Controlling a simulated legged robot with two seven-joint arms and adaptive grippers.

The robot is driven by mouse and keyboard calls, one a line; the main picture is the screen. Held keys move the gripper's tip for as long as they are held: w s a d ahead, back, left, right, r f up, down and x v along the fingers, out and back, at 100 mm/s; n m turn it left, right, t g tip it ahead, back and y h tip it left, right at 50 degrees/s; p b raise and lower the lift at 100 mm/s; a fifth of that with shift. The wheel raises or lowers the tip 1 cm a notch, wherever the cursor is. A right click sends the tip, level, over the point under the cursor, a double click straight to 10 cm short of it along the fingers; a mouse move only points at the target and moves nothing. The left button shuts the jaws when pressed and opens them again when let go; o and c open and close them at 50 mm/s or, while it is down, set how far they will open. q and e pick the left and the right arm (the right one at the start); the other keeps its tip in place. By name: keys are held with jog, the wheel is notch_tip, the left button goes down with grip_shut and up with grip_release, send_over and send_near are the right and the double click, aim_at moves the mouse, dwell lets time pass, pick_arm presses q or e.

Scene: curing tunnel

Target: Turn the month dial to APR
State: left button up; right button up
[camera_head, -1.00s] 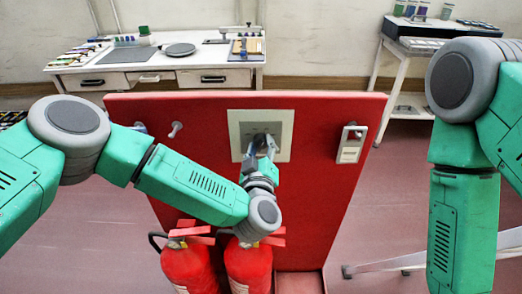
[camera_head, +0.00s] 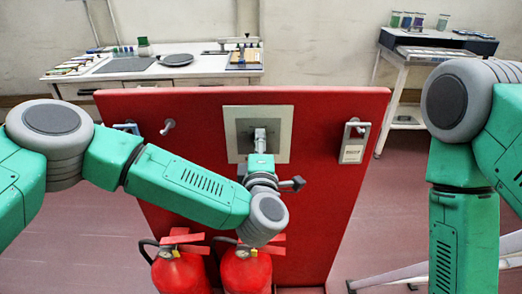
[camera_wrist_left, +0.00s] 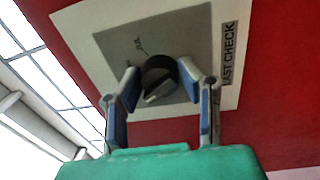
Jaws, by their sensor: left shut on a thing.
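The month dial (camera_wrist_left: 158,84) is a dark round knob with a lighter raised bar, on a grey square plate (camera_wrist_left: 190,38) with a pale frame. In the head view my left gripper (camera_head: 260,138) reaches the plate's middle, seen edge-on, and hides most of the dial. My right arm shows at the right, but its gripper is out of view.
A red panel (camera_head: 320,190) carries the plate, a hook (camera_head: 167,127) and a hanging tag (camera_head: 354,143). Two red fire extinguishers (camera_head: 181,270) stand below, close to my left arm. A bench (camera_head: 75,83) and a side table (camera_head: 397,75) stand behind.

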pick_arm(q)
jog(key=n, duration=0.1)
jog(key=n+b, duration=0.2)
jog(key=n, duration=0.1)
jog(key=shift+a+f, duration=0.1)
jog(key=shift+f, duration=0.15)
jog(key=shift+n+y+b, duration=0.3)
jog(key=shift+n+b, duration=0.75)
jog(key=shift+n, duration=0.75)
jog(key=shift+s+f, duration=0.1)
jog(key=o, duration=1)
jog(key=shift+o, duration=0.7)
jog(key=shift+a, duration=0.1)
jog(key=shift+r, duration=0.2)
